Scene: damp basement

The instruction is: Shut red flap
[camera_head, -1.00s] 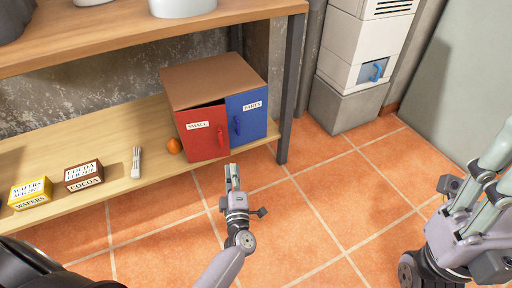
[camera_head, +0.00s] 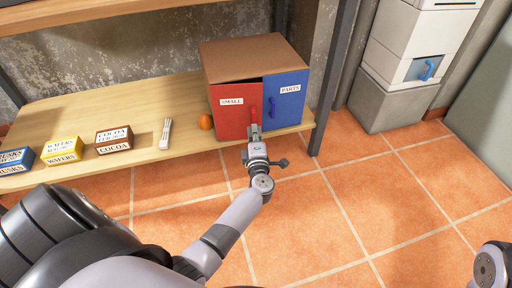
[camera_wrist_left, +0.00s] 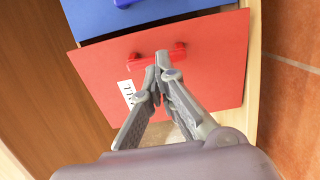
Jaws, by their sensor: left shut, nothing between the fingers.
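The red flap (camera_head: 230,118) with a "SMALL" label is the left front of a brown-topped box (camera_head: 250,57) on the lower shelf. It stands slightly ajar, with a dark gap along its upper edge. The flap also shows in the left wrist view (camera_wrist_left: 215,55), with a dark gap beside the blue front. Its red handle (camera_wrist_left: 150,58) is at the fingertips. My left gripper (camera_head: 254,129) is shut and empty, its tips at or very near the handle; I cannot tell whether they touch. My right gripper is out of view; only part of my right arm shows at lower right.
The blue front (camera_head: 290,98) labelled "PARTS" is beside the red flap. An orange ball-like thing (camera_head: 206,122), a white slim object (camera_head: 165,133) and several small boxes (camera_head: 114,140) sit to the left on the shelf. A shelf post (camera_head: 333,80) stands right of the box.

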